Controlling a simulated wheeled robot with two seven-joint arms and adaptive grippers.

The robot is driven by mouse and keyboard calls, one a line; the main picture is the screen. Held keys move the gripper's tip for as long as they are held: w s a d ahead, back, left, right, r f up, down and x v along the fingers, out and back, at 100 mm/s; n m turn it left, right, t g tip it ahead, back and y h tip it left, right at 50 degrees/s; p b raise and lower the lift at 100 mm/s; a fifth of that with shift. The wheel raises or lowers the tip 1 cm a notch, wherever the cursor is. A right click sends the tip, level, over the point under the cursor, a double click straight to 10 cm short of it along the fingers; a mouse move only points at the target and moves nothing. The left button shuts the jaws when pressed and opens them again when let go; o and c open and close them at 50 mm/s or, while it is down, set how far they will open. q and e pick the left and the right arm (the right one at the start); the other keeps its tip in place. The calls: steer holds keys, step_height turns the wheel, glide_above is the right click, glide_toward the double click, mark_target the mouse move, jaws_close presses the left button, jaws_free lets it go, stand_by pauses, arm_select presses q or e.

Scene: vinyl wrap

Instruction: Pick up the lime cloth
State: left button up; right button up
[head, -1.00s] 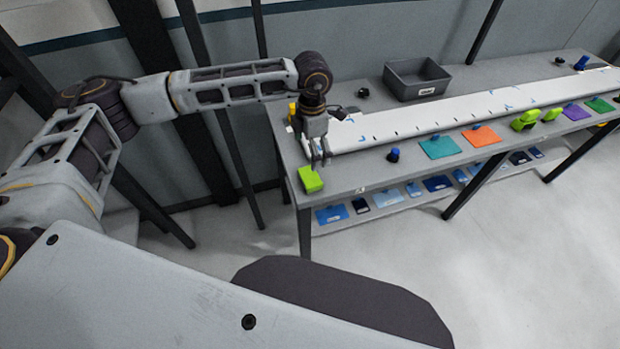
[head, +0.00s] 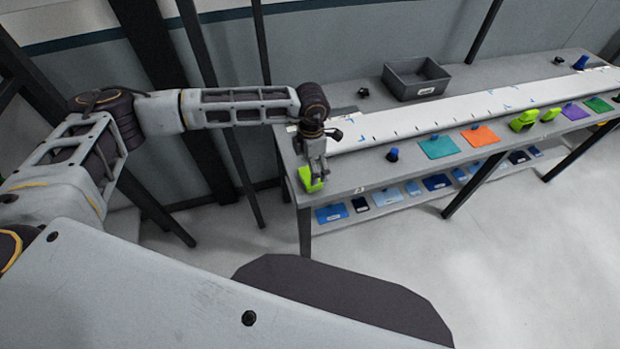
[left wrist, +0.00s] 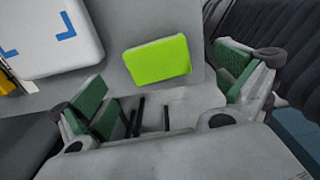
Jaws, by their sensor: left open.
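The lime cloth (head: 309,180) is a small bright folded block near the left front corner of the grey table. It also shows whole in the left wrist view (left wrist: 158,60), on the grey top just beyond the finger tips. My left gripper (head: 317,181) is over the cloth in the head view and hides part of it. In the left wrist view the left gripper (left wrist: 168,92) has its green-padded fingers wide apart with nothing between them. Whether the fingers touch the cloth I cannot tell. My right gripper is not in view.
A long white strip with blue marks (head: 430,112) runs along the table (head: 375,170). A grey bin (head: 417,78) stands behind it. A dark blue-capped item (head: 393,155), a teal sheet (head: 439,147) and an orange sheet (head: 480,136) lie in front. Blue pieces lie on the lower shelf.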

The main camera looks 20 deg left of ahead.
mark_target(309, 176)
arm_select(q)
steer(key=shift+a+f+p, duration=0.2)
steer(key=shift+f+p, duration=0.2)
steer(key=shift+f, duration=0.7)
steer(key=shift+a+f+p, duration=0.2)
steer(key=shift+f+p, duration=0.15)
steer(key=shift+f, duration=1.15)
steer(key=c, duration=0.8)
